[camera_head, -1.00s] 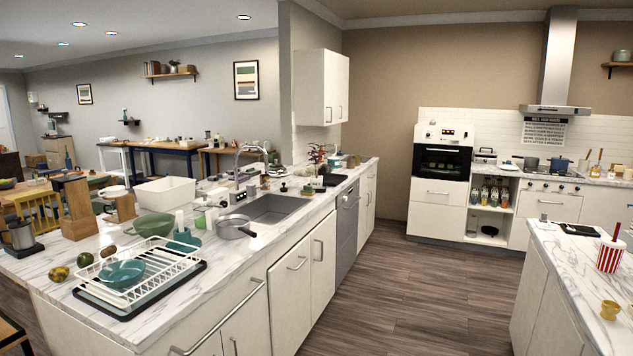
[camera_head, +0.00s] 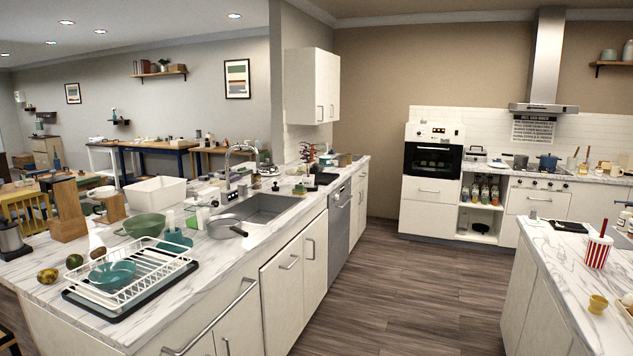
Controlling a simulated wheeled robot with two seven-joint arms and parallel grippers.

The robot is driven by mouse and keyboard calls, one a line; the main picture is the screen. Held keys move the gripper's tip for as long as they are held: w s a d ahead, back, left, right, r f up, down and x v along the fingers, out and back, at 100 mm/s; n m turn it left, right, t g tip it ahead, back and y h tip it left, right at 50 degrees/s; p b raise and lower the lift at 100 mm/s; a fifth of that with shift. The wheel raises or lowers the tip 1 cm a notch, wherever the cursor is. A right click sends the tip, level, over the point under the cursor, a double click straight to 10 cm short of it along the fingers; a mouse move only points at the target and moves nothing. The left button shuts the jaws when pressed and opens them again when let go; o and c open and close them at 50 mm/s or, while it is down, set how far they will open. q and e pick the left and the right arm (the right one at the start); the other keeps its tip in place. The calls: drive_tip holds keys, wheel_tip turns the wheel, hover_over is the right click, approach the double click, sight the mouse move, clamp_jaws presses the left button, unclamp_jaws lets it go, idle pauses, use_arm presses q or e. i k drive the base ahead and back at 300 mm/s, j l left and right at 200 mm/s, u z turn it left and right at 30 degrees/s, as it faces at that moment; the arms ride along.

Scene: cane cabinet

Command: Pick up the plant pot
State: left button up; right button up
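Neither of my grippers is in this view. A small plant in a pot (camera_head: 164,66) seems to stand on the wall shelf at the upper left, far off and too small to see well. A reddish leafy plant (camera_head: 308,153) seems to stand at the far end of the sink counter; its pot is hard to make out. I cannot tell which of the two is the task's plant pot.
The marble sink counter (camera_head: 215,255) on the left carries a dish rack (camera_head: 135,283), a green bowl (camera_head: 143,225) and a pan (camera_head: 222,227). An island (camera_head: 560,262) with a striped cup (camera_head: 597,252) stands at right. The wooden floor (camera_head: 415,295) between them is clear.

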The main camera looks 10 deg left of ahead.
sight(307, 180)
drive_tip(key=i+z, duration=0.15)
drive_tip(key=i, duration=2.7)
drive_tip(key=i+u, duration=0.1)
drive_tip(key=i, duration=0.75)
drive_tip(key=i+l+u, duration=0.1)
drive_tip(key=i, duration=0.75)
